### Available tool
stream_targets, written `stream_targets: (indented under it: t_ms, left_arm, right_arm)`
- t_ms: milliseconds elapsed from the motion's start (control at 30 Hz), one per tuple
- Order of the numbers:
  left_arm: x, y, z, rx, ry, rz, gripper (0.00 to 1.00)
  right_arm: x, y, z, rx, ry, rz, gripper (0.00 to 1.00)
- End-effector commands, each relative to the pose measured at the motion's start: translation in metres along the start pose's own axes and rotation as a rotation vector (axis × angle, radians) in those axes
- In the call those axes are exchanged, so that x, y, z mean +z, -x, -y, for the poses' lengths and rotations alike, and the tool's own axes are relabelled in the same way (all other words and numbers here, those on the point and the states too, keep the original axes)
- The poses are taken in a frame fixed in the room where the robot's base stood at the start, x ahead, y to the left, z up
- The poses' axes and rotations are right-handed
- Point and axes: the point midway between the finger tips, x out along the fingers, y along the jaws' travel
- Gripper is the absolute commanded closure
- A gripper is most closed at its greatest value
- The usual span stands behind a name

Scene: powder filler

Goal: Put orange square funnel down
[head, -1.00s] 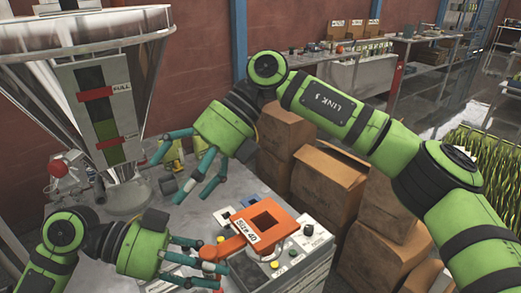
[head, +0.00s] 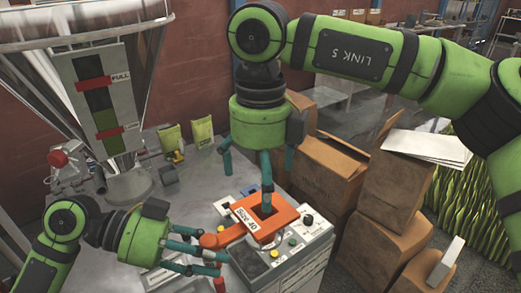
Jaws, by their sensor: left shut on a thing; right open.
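The orange square funnel (head: 268,224), marked "Size 40", is held over the grey control box (head: 290,250). Its square opening faces up and its handle points left. My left gripper (head: 212,256) is shut on the handle of the funnel. My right gripper (head: 250,185) is open and points down right above the funnel. One of its fingers hangs in front of the square opening; I cannot tell whether it touches the funnel. The gap between the funnel and the box top is hard to judge.
The large metal hopper (head: 120,30) with its level gauge stands at the left. Two small yellow-green bags (head: 202,132) stand at the table's back. Cardboard boxes (head: 325,170) fill the floor to the right. The grey table (head: 190,190) has bare room between hopper and funnel.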

Motion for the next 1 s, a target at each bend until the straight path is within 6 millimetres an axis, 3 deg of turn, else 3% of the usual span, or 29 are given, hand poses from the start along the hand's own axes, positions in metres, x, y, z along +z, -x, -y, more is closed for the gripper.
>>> stream_targets:
  t_ms: [100, 300, 700, 733, 967, 1000]
  left_arm:
    - [-0.001, 0.0, 0.0, -0.001, -0.002, -0.002, 1.0]
    - [-0.001, 0.0, 0.0, -0.001, -0.002, -0.002, 1.0]
    - [-0.001, 0.0, 0.0, -0.001, -0.002, -0.002, 1.0]
    - [-0.001, 0.0, 0.0, -0.001, -0.002, -0.002, 1.0]
    - [-0.002, 0.0, 0.0, -0.001, -0.004, -0.005, 1.0]
    - [-0.002, 0.001, 0.0, -0.002, -0.004, -0.005, 1.0]
  right_arm:
    - [0.0, -0.022, 0.0, 0.0, 0.001, -0.002, 0.0]
    - [0.0, -0.046, 0.0, 0.001, 0.0, 0.0, 0.0]
    - [0.0, -0.054, 0.0, 0.001, 0.0, 0.001, 0.0]
    - [0.0, -0.054, 0.0, 0.001, 0.0, 0.001, 0.04]
    - [0.0, -0.054, 0.0, 0.001, 0.0, 0.0, 0.96]
    - [0.0, -0.055, 0.0, 0.0, 0.0, -0.001, 1.0]
